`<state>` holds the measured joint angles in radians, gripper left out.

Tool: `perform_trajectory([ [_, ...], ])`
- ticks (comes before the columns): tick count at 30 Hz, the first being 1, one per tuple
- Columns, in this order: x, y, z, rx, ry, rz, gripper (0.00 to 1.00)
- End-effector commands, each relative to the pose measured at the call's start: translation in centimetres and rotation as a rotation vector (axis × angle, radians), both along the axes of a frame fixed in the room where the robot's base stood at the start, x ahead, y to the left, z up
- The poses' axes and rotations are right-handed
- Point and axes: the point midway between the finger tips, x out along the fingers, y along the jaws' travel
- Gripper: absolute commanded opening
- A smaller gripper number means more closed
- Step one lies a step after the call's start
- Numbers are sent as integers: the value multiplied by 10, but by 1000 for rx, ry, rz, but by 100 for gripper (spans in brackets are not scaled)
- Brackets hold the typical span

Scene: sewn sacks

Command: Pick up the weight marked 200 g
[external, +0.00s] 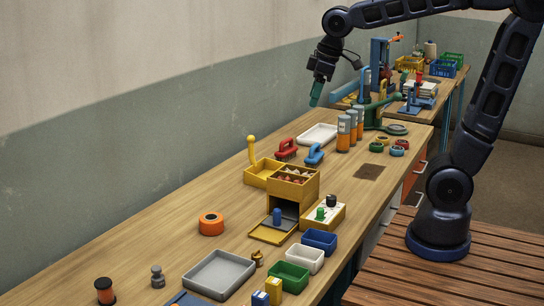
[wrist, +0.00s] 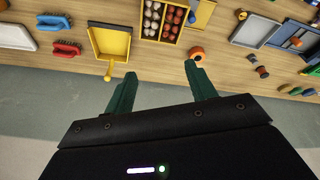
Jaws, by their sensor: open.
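A small grey knobbed weight (external: 157,277) stands on the bench at the near left, beside the grey tray. In the wrist view a small grey shape (wrist: 251,58) below the tray appears to be the same weight. A small brass weight (external: 257,257) stands at the tray's right corner. No marking is legible on either, so I cannot tell which reads 200 g. My gripper (external: 315,98) is raised above the far part of the bench, well away from both. In the wrist view its green fingers (wrist: 160,72) are apart with nothing between them.
A grey tray (external: 190,279), orange tape roll (external: 210,223) and dark spool (external: 105,290) are near the weights. A yellow box (external: 315,187), brushes (external: 287,149) and orange-banded cylinders (external: 343,135) stand farther along. Bare bench lies along the wall side.

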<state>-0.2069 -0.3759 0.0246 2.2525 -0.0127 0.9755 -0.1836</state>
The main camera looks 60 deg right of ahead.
Motion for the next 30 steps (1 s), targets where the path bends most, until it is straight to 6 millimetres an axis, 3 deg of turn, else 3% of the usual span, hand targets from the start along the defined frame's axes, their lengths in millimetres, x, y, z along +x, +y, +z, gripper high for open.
perform_trajectory([
  [3,30,29,-1,-19,24,87,56],
  [14,106,127,-21,-72,80,345,56],
  [21,144,205,-50,-104,117,517,56],
  [30,173,312,-104,-141,162,731,56],
])
